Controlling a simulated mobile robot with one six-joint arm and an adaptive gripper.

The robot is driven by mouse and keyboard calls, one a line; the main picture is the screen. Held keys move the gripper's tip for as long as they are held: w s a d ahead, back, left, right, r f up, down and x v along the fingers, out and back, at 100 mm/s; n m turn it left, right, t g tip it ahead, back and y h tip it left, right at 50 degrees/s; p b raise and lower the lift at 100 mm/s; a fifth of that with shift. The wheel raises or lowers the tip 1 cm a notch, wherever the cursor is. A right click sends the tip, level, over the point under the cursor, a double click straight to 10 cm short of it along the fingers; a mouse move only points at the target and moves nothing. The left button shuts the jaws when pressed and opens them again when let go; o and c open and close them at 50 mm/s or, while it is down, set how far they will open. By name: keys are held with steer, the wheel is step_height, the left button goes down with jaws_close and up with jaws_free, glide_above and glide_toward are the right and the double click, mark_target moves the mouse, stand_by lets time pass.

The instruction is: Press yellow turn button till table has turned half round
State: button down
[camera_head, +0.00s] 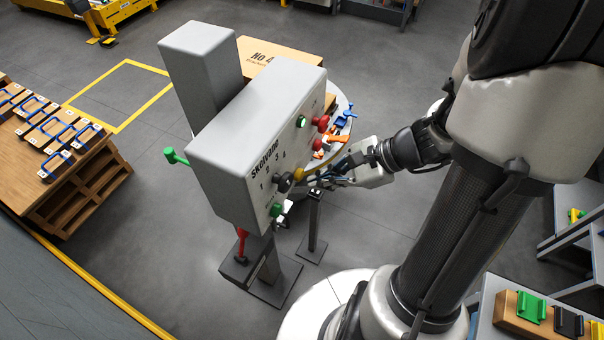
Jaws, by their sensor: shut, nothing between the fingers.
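The yellow turn button (297,175) sits on the front face of a grey control box (235,150) lettered "Skelvang". My gripper (311,180) is shut and empty, with its fingertips right at the yellow button. I cannot tell whether they touch it or press it in. The round table (343,102) shows behind the box as a pale rim. A blue clamp-like part (342,121) and orange parts (345,136) are at its edge. Most of the table is hidden by the control box, and my arm comes in from the right.
Beside the yellow button are a black knob (284,182), a green button (276,210), red buttons (321,123) and a lit green lamp (301,121). A green lever (175,156) sticks out left. A wooden pallet stack (75,185) stands left. Grey floor (150,250) is clear front left.

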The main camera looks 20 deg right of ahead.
steer(key=shift+w, duration=0.1)
steer(key=shift+w+a, duration=0.25)
steer(key=shift+w, duration=0.05)
